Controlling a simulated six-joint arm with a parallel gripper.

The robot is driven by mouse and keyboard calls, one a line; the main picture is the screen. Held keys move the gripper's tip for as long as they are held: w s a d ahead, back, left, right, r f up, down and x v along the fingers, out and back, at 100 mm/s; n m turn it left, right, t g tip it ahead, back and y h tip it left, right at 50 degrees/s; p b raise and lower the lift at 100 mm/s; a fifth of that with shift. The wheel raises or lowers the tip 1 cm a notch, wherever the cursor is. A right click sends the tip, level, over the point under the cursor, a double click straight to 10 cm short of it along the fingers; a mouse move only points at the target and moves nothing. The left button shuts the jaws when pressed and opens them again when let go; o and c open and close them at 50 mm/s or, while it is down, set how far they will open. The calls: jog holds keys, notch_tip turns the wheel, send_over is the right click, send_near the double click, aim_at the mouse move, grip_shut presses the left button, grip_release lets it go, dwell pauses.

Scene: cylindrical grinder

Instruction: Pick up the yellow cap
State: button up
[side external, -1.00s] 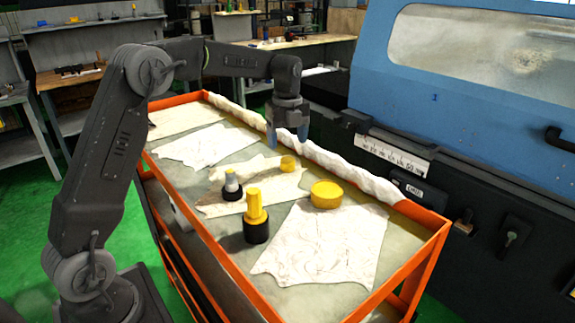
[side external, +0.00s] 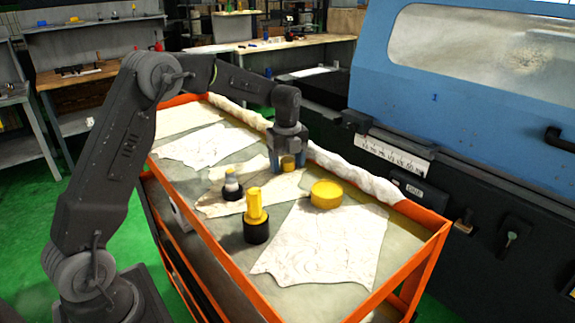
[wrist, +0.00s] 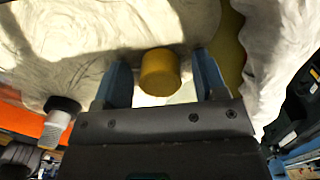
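A small yellow cap (side external: 288,163), a short cylinder, stands on a white cloth (side external: 213,208) on the cart top. My gripper (side external: 291,168) is low over it, with a blue finger on either side. In the wrist view the cap (wrist: 160,72) sits between the open fingers, and a gap shows on each side of it.
A yellow stepped piece on a black base (side external: 256,218) and a smaller grey-and-black piece (side external: 232,186) stand nearby. The cart has a raised orange rim (side external: 400,268). A rolled white cloth (side external: 355,178) runs along the far edge, beside the blue grinder (side external: 460,90).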

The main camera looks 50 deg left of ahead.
aim_at(287, 159)
jog(key=c, duration=0.8)
jog(key=shift+r, duration=0.15)
jog(key=shift+o, duration=0.2)
jog(key=shift+r, duration=0.25)
notch_tip(287, 159, up, 4)
jog(key=shift+f, duration=0.15)
jog(key=s+a+r, duration=0.4)
jog(key=a, duration=0.1)
jog(key=s+a+r, duration=0.2)
jog(key=s+a, duration=0.1)
jog(key=shift+s+a, duration=0.1)
jog(key=s+d, duration=0.2)
jog(key=s, duration=0.1)
jog(key=s+d+r, duration=0.1)
jog(key=s+d, duration=0.5)
jog(key=shift+s+d+r, duration=0.2)
jog(key=shift+d+r, duration=0.05)
jog(key=shift+r, duration=0.05)
jog(key=shift+s+d, duration=0.25)
jog(key=shift+s, duration=0.1)
